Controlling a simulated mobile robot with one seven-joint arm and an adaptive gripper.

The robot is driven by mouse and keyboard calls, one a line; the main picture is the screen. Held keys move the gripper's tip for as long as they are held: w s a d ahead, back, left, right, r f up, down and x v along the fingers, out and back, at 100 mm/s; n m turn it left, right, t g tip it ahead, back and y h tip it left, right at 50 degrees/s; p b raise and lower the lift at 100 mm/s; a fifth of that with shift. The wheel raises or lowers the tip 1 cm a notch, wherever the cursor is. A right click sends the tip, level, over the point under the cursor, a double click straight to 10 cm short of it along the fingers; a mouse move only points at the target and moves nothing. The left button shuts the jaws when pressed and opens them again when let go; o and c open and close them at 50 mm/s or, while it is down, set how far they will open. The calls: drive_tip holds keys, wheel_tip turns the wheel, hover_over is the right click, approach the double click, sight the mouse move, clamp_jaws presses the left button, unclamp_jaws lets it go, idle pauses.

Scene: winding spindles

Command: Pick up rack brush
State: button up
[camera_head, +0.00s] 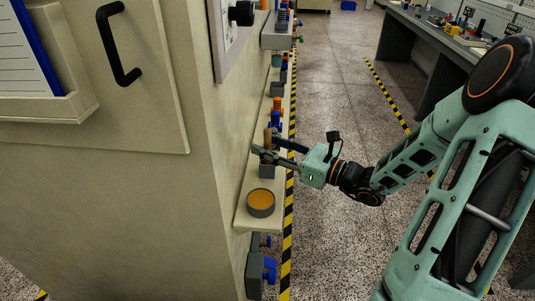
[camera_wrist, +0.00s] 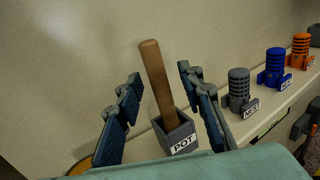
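The rack brush shows as a wooden handle (camera_wrist: 156,82) standing slightly tilted in a grey pot (camera_wrist: 178,134) labelled "POT"; its lower end is hidden inside the pot. In the head view the brush handle (camera_head: 267,138) and the pot (camera_head: 266,171) are on the narrow wall shelf. My gripper (camera_wrist: 159,76) is open, with one finger on each side of the handle in the wrist view and visible gaps to both. In the head view my gripper (camera_head: 266,146) reaches in from the right at the handle.
The shelf (camera_head: 243,218) also bears a round dish of orange-brown material (camera_head: 261,203) in front. Beyond the pot stand a grey spool (camera_wrist: 239,87), a blue spool (camera_wrist: 275,62) and an orange one (camera_wrist: 301,45) in labelled nests. The cabinet wall (camera_wrist: 80,60) is close behind. The floor (camera_head: 335,110) is clear.

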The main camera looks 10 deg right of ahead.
drive_tip(key=shift+c, duration=0.4)
clamp_jaws()
